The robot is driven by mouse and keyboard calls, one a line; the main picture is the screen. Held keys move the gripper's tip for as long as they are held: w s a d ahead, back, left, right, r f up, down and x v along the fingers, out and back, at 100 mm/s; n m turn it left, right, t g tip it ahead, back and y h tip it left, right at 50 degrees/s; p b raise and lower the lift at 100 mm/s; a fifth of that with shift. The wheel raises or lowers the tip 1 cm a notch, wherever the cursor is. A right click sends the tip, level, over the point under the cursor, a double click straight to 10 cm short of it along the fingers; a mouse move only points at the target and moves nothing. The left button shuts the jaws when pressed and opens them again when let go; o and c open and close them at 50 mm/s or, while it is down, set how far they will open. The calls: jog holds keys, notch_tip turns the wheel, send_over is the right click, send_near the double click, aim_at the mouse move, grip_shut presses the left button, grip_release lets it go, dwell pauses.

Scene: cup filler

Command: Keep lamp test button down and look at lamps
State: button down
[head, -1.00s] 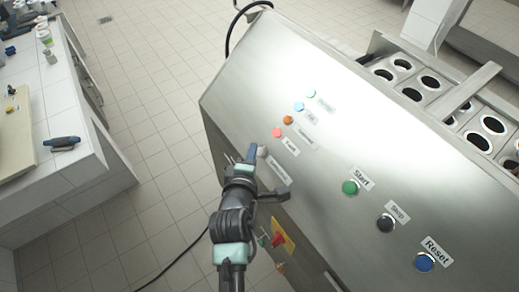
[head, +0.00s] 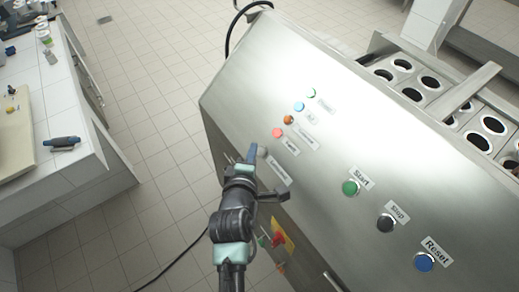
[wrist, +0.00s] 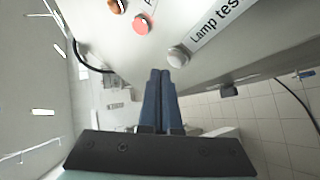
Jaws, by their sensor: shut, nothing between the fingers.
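The grey-white lamp test button (head: 262,152) is on the slanted steel panel (head: 330,140), and it also shows in the wrist view (wrist: 178,56) beside its "Lamp test" label (wrist: 215,28). My gripper (head: 252,152) has its blue fingers shut and empty. In the wrist view the fingertips (wrist: 160,73) appear just below and left of the button; I cannot tell whether they touch it. Above the button run the red lamp (head: 277,132), orange lamp (head: 288,119), blue lamp (head: 299,107) and green lamp (head: 311,92). The green one shows a pale centre with a green rim.
The green Start (head: 350,187), black Stop (head: 385,222) and blue Reset (head: 424,262) buttons are lower right on the panel. A white counter (head: 60,190) stands at left, with tiled floor between.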

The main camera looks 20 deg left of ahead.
jog(key=shift+f, duration=0.1)
jog(key=shift+w+d+f, duration=0.15)
jog(key=shift+w+f, duration=0.05)
jog(key=shift+w+d+f, duration=0.25)
jog(key=shift+d+f, duration=0.05)
jog(key=shift+f, duration=0.1)
dwell(1.0)
jog(key=shift+r, duration=0.1)
jog(key=shift+s+a+r+p, duration=0.4)
jog(key=shift+s+r, duration=0.05)
jog(key=shift+r, duration=0.1)
jog(key=shift+s+a+r+p, duration=0.35)
jog(key=shift+s+r+p, duration=0.1)
jog(key=shift+r, duration=0.15)
jog(key=shift+s+a+r+p, duration=0.35)
jog(key=shift+s+r+p, duration=0.1)
jog(key=shift+r, duration=0.2)
jog(key=shift+s+a+r+p, duration=0.35)
jog(key=shift+s+r+p, duration=0.1)
jog(key=shift+r, duration=0.15)
